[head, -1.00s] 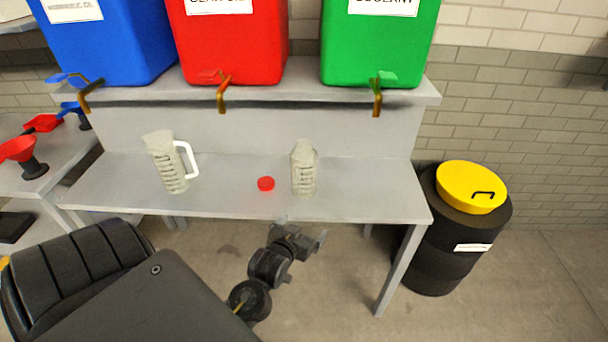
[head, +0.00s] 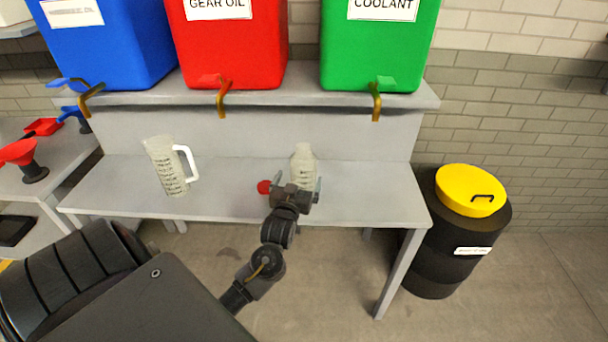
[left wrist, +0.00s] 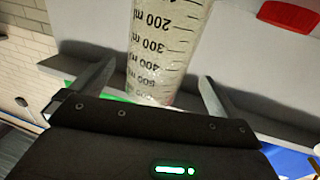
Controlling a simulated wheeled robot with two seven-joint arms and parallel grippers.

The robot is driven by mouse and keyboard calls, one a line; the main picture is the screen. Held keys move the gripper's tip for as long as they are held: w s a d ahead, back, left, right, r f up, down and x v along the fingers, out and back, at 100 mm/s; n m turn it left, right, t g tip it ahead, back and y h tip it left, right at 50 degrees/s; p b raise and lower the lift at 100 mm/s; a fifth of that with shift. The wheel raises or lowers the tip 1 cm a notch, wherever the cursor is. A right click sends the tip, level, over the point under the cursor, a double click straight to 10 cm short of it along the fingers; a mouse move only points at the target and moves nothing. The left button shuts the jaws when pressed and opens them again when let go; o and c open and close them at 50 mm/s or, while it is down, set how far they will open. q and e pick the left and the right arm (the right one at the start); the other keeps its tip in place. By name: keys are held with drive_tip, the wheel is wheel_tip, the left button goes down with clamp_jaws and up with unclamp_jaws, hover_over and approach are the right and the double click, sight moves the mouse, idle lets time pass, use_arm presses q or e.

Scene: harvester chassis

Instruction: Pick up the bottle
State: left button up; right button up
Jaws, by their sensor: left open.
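The bottle (head: 303,165) is clear with dark volume marks and stands upright on the grey bench, below the green tank. Its lower part is hidden behind my left gripper (head: 300,192) in the head view. In the left wrist view the bottle (left wrist: 165,45) shows between the two fingers of my left gripper (left wrist: 150,85). The fingers are spread apart, with a gap on each side of the bottle. A red cap (head: 264,187) lies on the bench just left of the gripper. My right gripper is not in these views.
A clear measuring jug (head: 168,168) with a white handle stands on the grey bench (head: 230,208) at left. Blue, red and green tanks (head: 372,50) with taps sit on the shelf above. A black drum with a yellow lid (head: 470,190) stands at right.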

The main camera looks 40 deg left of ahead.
use_arm(q)
drive_tip(key=shift+w+a+r, duration=0.1)
drive_tip(key=shift+w, duration=0.15)
drive_tip(key=p+x, duration=0.1)
drive_tip(key=x, duration=0.3)
drive_tip(key=shift+w, duration=0.4)
drive_tip(key=c, duration=1.1)
